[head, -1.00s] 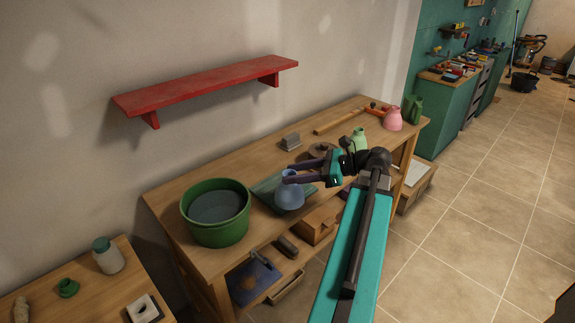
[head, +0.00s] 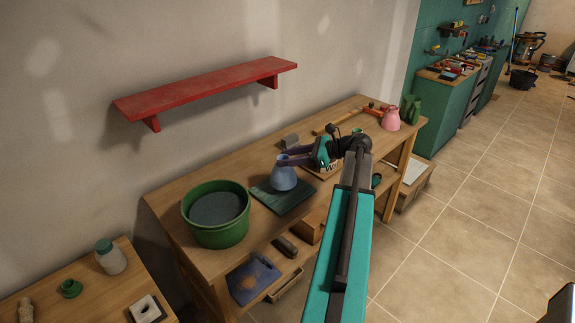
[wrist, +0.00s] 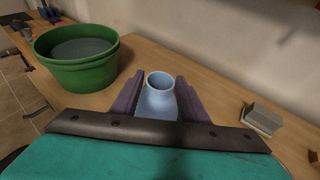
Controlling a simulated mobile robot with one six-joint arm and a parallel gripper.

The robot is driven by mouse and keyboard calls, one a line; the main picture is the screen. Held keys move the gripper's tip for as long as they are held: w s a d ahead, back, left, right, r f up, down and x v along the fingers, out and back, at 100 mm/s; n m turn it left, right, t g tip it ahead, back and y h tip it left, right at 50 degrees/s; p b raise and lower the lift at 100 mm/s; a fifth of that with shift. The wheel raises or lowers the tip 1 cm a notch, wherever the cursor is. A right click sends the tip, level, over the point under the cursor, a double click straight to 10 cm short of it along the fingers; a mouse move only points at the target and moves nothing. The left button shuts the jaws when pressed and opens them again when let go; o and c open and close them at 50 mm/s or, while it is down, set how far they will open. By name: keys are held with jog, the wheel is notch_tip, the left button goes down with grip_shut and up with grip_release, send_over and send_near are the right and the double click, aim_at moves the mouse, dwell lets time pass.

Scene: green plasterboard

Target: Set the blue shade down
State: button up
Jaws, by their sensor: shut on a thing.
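The blue shade (head: 284,180) has a narrow neck and a wider lower body. It is upright over the dark green mat (head: 296,203) on the workbench; whether its base touches the mat I cannot tell. My gripper (head: 283,159) is shut on the shade near its neck. In the wrist view, the shade (wrist: 159,97) stands between the two purple fingers of my gripper (wrist: 157,98), and its lower part is hidden.
A green tub (head: 217,230) stands left of the mat. A grey block (head: 290,141) lies behind. A pink shade (head: 390,118) and a hammer (head: 345,119) are at the bench's far end. A red shelf (head: 205,90) hangs on the wall above.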

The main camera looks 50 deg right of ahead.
jog(key=shift+w, duration=0.1)
dwell(0.3)
jog(key=shift+f+p, duration=0.6)
jog(key=shift+f, duration=1.2)
jog(key=o, duration=1.3)
jog(key=shift+c, duration=0.2)
jog(key=shift+d, duration=0.1)
jog(key=b+v, duration=0.3)
jog(key=v, duration=0.9)
